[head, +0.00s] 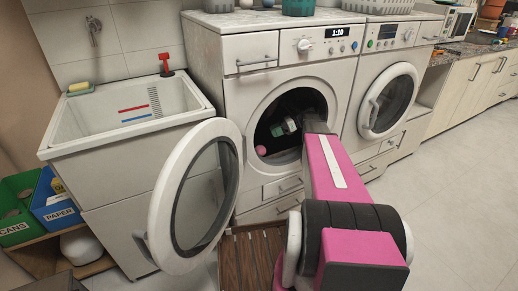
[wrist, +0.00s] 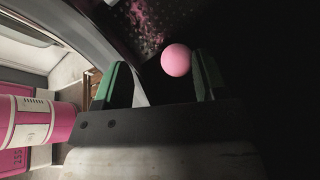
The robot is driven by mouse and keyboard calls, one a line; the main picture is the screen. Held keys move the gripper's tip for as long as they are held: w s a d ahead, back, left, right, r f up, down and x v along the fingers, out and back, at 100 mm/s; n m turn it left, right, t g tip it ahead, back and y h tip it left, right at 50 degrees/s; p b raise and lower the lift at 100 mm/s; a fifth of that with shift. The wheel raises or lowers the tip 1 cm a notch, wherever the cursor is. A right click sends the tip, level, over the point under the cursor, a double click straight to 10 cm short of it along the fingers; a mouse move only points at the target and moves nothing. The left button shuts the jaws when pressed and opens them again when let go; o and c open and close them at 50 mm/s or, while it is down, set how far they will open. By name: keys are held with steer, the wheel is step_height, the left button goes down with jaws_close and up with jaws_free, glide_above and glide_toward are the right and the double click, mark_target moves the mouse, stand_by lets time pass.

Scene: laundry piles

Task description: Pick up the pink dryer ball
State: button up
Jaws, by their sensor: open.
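The pink dryer ball (head: 261,150) sits low in the mouth of the front-loading washer (head: 238,100), near the left of the opening. My gripper (head: 284,127) reaches into the dark drum, above and right of the ball in the head view. In the wrist view my gripper (wrist: 161,62) is open, with its two green fingers apart. There the ball (wrist: 176,60) shows between the fingertip lines, closer to the right finger. I cannot tell whether the ball touches that finger. Nothing is held.
The washer's round door (head: 158,205) stands open at the left, in front of the sink (head: 70,135). A second machine with a closed door (head: 387,100) stands right of the washer. A brown slatted mat (head: 243,262) lies below. The floor at right is clear.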

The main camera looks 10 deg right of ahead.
glide_toward(261, 150)
steer(key=w+a+f, duration=0.2)
steer(key=a, duration=0.1)
steer(key=shift+f, duration=0.3)
steer(key=x, duration=0.6)
steer(key=shift+a+f, duration=0.1)
steer(key=shift+a, duration=0.05)
steer(key=c, duration=0.5)
